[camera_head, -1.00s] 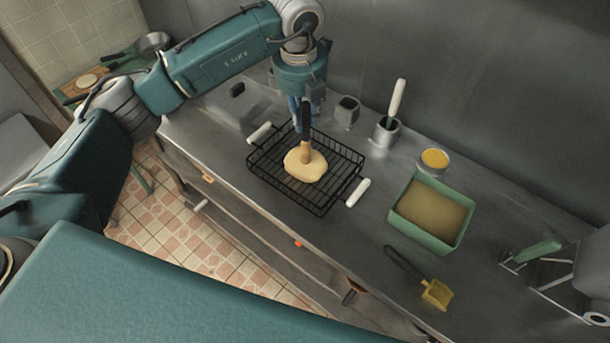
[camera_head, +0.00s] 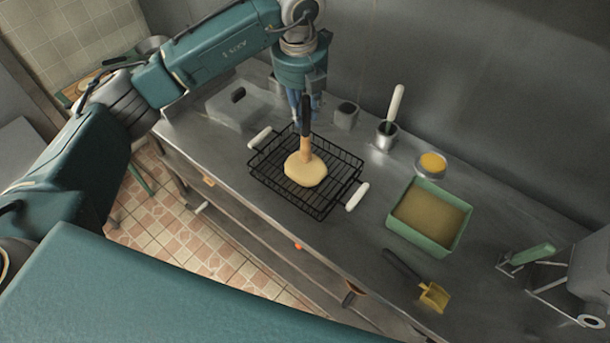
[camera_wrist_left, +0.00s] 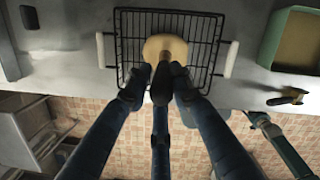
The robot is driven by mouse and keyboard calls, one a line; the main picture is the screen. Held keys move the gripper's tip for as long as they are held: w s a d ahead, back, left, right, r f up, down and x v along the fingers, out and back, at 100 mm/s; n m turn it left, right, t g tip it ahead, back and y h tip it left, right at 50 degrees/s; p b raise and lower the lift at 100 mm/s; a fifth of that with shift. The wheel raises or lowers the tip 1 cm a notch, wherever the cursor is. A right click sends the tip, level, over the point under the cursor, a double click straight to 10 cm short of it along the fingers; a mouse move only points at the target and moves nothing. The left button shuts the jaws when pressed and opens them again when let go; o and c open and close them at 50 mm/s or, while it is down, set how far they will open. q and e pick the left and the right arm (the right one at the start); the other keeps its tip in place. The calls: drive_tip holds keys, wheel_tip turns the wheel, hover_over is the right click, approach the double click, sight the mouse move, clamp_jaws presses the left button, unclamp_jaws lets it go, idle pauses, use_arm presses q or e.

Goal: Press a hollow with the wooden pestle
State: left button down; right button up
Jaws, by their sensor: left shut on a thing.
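The wooden pestle (camera_head: 306,148) stands nearly upright, its dark handle held in my left gripper (camera_head: 303,104). Its wooden lower end meets the pale round dough (camera_head: 306,172); how deep it sits in the dough is hidden. The dough lies in a black wire basket (camera_head: 262,178) with two white handles. In the left wrist view my left gripper's fingers (camera_wrist_left: 161,95) close around the dark handle, and the dough (camera_wrist_left: 165,46) shows just beyond, partly hidden by the pestle.
On the steel counter (camera_head: 350,235), right of the basket, stand a green bin (camera_head: 463,237) of brownish material, a small bowl of yellow stuff (camera_head: 432,162) and a metal cup (camera_head: 386,136) holding a white-handled tool.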

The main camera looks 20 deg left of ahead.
sight(304, 135)
idle(0.3)
use_arm(q)
wheel_tip(304, 135, down, 4)
drive_tip(key=b, duration=0.3)
drive_tip(key=shift+r, duration=0.2)
drive_tip(key=shift+r+p, duration=0.75)
drive_tip(key=shift+r, duration=1.1)
drive_tip(key=shift+r+p, duration=0.6)
drive_tip(key=shift+r, duration=0.6)
drive_tip(key=shift+f, duration=0.1)
